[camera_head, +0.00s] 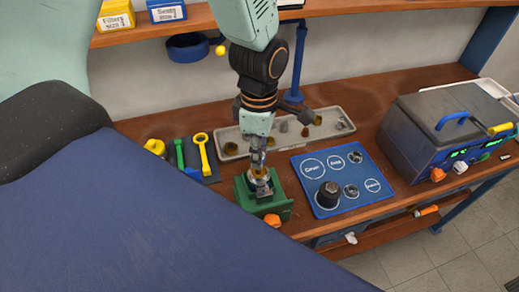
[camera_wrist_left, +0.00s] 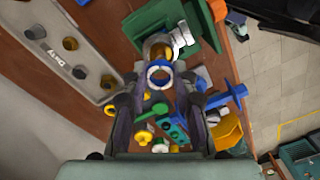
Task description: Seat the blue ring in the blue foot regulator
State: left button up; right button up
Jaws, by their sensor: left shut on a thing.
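The blue ring (camera_wrist_left: 151,80) shows in the left wrist view, with a pale centre, between the fingertips of my left gripper (camera_wrist_left: 161,84). The gripper is shut on it. In the head view my left gripper (camera_head: 258,160) points down just above the regulator (camera_head: 262,185), a metal body held in the green vise (camera_head: 277,207). In the left wrist view the regulator (camera_wrist_left: 158,46) lies just beyond the ring, with brass inside. I cannot tell whether the ring touches it. Its blue foot is not clear. My right gripper is not in view.
A blue mat (camera_head: 312,206) with marked circles, a dark cylinder (camera_head: 327,195) and small parts lies right of the vise. A grey parts tray (camera_head: 234,138) is behind. A yellow wrench (camera_head: 203,150) lies left. A grey machine (camera_head: 435,130) stands right.

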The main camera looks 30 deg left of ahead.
pick_arm(q)
jog(key=shift+s+d+r+p, duration=0.1)
jog(key=shift+s+d+p, duration=0.1)
jog(key=shift+d+p, duration=0.15)
jog(key=shift+w+a, duration=0.15)
jog(key=shift+a, duration=0.1)
jog(key=shift+d, duration=0.25)
dwell(0.3)
jog(key=shift+a, duration=0.15)
dwell(0.5)
jog(key=shift+f, duration=0.25)
